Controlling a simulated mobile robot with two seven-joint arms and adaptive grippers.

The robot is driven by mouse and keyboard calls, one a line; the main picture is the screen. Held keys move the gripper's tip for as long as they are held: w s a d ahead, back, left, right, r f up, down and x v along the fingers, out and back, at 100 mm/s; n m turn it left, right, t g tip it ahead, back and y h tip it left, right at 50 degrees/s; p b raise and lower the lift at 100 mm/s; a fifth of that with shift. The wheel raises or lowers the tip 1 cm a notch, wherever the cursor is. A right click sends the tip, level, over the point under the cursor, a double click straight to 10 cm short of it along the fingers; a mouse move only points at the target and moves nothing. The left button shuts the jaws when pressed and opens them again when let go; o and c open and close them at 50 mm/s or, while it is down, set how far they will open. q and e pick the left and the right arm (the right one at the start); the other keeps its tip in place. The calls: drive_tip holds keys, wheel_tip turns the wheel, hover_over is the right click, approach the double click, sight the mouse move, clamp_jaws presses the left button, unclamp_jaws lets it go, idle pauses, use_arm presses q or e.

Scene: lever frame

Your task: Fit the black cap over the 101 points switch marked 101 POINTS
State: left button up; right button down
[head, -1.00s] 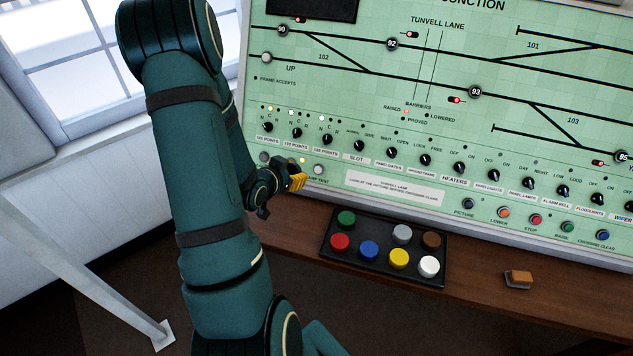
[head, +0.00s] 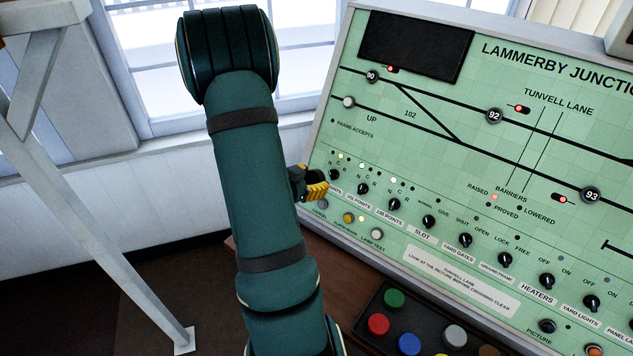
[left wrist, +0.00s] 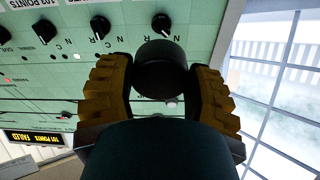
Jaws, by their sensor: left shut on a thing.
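In the left wrist view the black cap (left wrist: 160,68) sits between the two yellow fingers of my left gripper (left wrist: 160,85), which is shut on it. The 101 points switch (left wrist: 161,23) is a black knob just past the cap, apart from it in the picture. In the head view my left gripper (head: 314,188) is at the panel's lower left edge, beside the leftmost knob, the 101 points switch (head: 335,175). The gripper partly covers that knob's label. The cap cannot be made out clearly in the head view. My right gripper is not in view.
The 102 points knob (head: 363,188) and 103 points knob (head: 394,204) stand close to the right. Lamp buttons (head: 348,218) lie below. A black tray of coloured buttons (head: 372,302) is on the desk. The wrist view's display (left wrist: 38,137) reads "101 POINTS FAILED", inverted.

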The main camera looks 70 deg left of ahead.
sight(331, 175)
use_arm(q)
drive_tip(key=shift+w+a+f, duration=0.15)
drive_tip(key=shift+w+f, duration=0.15)
drive_tip(key=shift+f+b+x, duration=0.15)
drive_tip(key=shift+b+x, duration=0.55)
drive_tip(key=shift+x, duration=0.85)
drive_tip(key=shift+f+b+x, duration=0.1)
drive_tip(key=shift+b+x, duration=0.6)
drive_tip(key=shift+x, duration=0.85)
drive_tip(key=shift+b+x, duration=0.45)
drive_tip(key=shift+x, duration=0.5)
drive_tip(key=shift+a+f, duration=0.1)
drive_tip(key=shift+f, duration=0.05)
drive_tip(key=o, duration=1.1)
drive_tip(key=shift+o, duration=0.2)
drive_tip(key=shift+s, duration=0.1)
drive_tip(key=shift+w+r+p+v, duration=0.15)
drive_tip(key=shift+p+v, duration=0.6)
drive_tip(key=shift+v, duration=1.25)
drive_tip(key=shift+w+r+p+v, duration=0.2)
drive_tip(key=shift+p+v, duration=0.5)
drive_tip(key=shift+v, duration=1.3)
